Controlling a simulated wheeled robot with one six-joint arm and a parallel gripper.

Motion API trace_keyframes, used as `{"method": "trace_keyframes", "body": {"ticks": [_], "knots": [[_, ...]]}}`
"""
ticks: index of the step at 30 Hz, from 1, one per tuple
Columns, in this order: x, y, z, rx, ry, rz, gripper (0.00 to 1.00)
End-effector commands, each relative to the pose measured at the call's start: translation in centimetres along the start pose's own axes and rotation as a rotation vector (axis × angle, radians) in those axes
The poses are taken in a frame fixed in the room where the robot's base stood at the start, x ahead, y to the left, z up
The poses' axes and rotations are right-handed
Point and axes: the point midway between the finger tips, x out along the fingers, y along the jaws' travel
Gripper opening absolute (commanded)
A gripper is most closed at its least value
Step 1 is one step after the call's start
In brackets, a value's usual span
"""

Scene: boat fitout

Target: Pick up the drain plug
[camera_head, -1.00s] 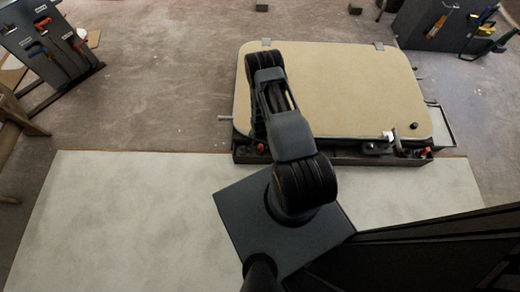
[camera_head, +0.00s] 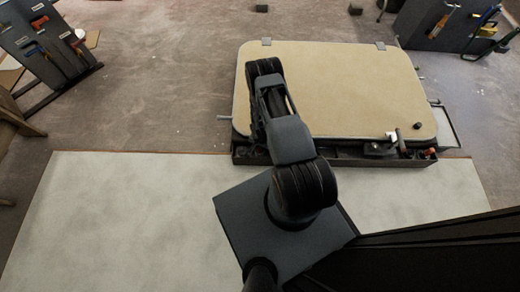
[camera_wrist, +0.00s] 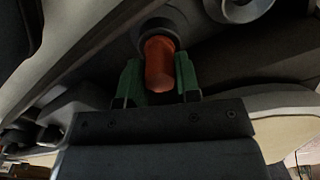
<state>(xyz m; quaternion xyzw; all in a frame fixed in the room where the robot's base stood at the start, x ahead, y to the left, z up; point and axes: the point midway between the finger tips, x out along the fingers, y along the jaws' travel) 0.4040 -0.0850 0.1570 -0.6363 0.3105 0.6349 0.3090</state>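An orange-red cylindrical piece with a dark round collar, which looks like the drain plug (camera_wrist: 160,66), shows at the upper middle of the wrist view. My gripper (camera_wrist: 158,80) has two green-tipped fingers, one on each side of it. The fingers are open, with narrow gaps between them and the orange piece. I cannot tell how deep the piece sits between the fingertips. In the head view my arm reaches over the left part of the beige-topped unit, and my gripper is hidden there.
The beige panel (camera_head: 340,90) has a dark tray (camera_head: 300,157) with small fittings along its near edge. A pale mat (camera_head: 110,215) lies on the floor. Tool boards stand at the upper left (camera_head: 45,45) and upper right (camera_head: 440,25). Open floor lies to the left.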

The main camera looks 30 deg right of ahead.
Motion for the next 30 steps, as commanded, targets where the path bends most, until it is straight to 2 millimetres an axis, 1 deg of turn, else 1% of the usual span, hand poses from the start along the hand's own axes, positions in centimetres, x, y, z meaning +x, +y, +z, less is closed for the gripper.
{"method": "trace_keyframes", "body": {"ticks": [1,6,8,14,16,20,24,30], "knots": [[0.0,0.0,0.0,0.0,0.0,0.0,0.26],[0.0,0.0,0.0,0.0,0.0,0.0,0.09],[0.0,0.0,0.0,0.0,0.0,0.0,0.04],[-0.1,0.0,0.0,0.0,0.0,0.0,0.04],[-0.5,0.0,0.0,0.0,0.001,0.0,0.04],[-2.5,-0.1,-0.1,0.001,0.002,-0.001,0.04],[-5.3,-0.1,-0.1,0.001,0.001,-0.001,0.04],[-8.4,-0.1,-0.1,0.0,-0.001,-0.001,0.04]]}}
